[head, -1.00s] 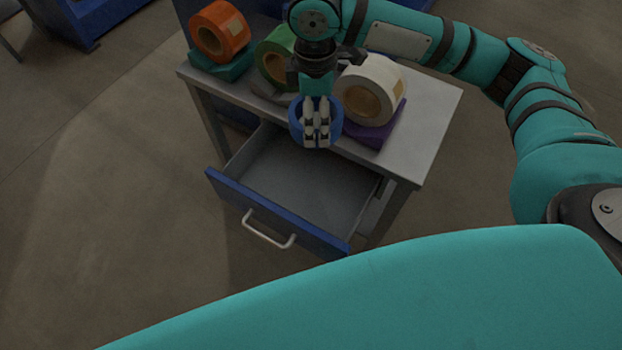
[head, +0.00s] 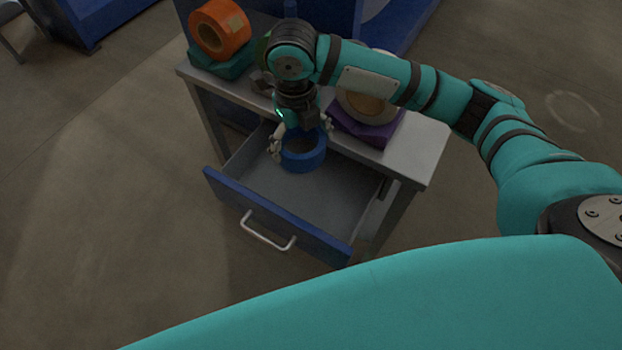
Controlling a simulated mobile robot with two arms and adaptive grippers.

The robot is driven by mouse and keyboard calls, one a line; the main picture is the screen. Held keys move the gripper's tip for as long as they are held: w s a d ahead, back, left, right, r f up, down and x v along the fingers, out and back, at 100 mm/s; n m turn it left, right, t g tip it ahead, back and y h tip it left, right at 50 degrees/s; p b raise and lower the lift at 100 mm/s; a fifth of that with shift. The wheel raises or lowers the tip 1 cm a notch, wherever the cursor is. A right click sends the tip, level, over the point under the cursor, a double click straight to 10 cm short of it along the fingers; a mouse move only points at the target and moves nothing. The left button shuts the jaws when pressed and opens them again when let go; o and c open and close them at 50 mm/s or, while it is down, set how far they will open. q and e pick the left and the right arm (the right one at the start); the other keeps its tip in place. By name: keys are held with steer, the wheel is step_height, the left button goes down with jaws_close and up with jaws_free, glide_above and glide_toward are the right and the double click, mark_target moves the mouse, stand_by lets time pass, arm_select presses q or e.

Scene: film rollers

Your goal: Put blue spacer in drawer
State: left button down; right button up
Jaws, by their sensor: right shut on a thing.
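The blue spacer (head: 304,162) is a ring. It is at the back part of the open drawer (head: 335,196), within the drawer's outline. I cannot tell whether it touches the drawer floor. My right gripper (head: 299,140) reaches down from above at the spacer, with pale fingers at its left and upper right, and is shut on it. The drawer has a blue front with a metal handle (head: 267,232) and a grey inside, bare in front of the spacer. My left gripper is out of view.
On the grey table (head: 422,140) an orange roller (head: 219,28) sits on a teal base (head: 225,66). A pale roller (head: 362,104) on a purple base (head: 372,130) is partly behind my right arm. A green roller is mostly hidden. Floor is clear in front of the drawer.

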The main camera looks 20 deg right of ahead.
step_height(320, 180, down, 18)
steer(key=shift+r+b, duration=0.1)
steer(key=shift+b, duration=0.55)
steer(key=shift+f, duration=0.2)
steer(key=o, duration=1.1)
steer(key=shift+o, duration=0.2)
step_height(320, 180, up, 12)
steer(key=shift+a+r+p, duration=0.15)
steer(key=shift+r+p, duration=0.05)
steer(key=shift+p, duration=0.2)
